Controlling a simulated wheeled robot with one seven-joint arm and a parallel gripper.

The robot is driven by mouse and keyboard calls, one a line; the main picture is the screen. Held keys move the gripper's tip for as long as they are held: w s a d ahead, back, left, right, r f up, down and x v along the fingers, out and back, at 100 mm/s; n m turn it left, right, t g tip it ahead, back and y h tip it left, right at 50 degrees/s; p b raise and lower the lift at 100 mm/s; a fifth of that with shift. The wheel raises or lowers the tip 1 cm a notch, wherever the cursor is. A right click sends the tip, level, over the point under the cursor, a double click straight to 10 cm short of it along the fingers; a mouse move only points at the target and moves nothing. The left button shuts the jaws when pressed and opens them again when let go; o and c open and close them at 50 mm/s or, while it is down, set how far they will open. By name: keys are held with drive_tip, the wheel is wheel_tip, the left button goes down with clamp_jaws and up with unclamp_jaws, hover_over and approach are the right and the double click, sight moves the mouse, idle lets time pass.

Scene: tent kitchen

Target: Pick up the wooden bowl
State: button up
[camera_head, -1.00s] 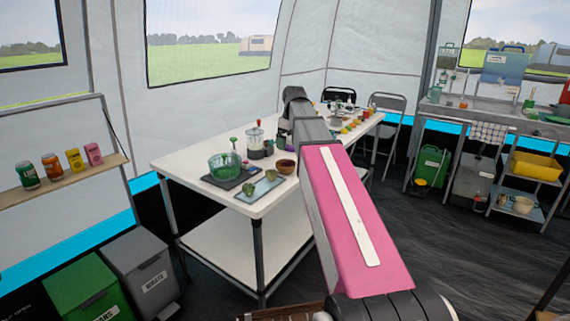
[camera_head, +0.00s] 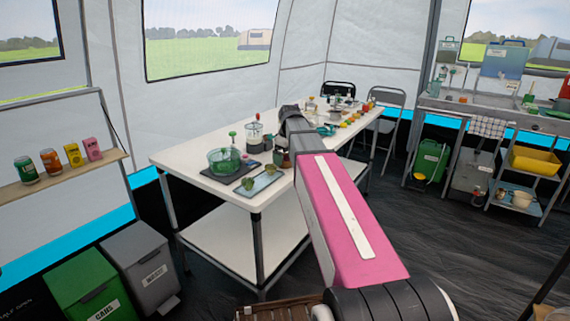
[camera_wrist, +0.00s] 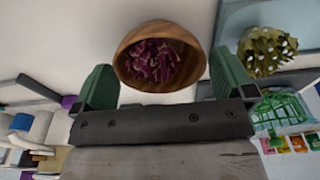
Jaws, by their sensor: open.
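The wooden bowl (camera_wrist: 192,58) is round and brown, with dark purple shredded stuff inside. In the wrist view it lies between the two green fingers of my gripper (camera_wrist: 161,62), which are spread apart with the bowl at their tips. The left finger is close to the bowl's left rim and the right finger is close to its right side. I cannot tell whether either finger touches it. In the head view my arm and gripper largely hide the bowl on the white table (camera_head: 190,150).
A light blue tray (camera_head: 268,181) with green spiky items lies beside the bowl. A green bowl (camera_head: 224,160) on a dark board and a clear jar (camera_head: 254,134) stand nearby. More items crowd the table's far end. The table's front left corner is bare.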

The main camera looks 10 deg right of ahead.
drive_tip(key=shift+f, duration=0.55)
drive_tip(key=c, duration=0.7)
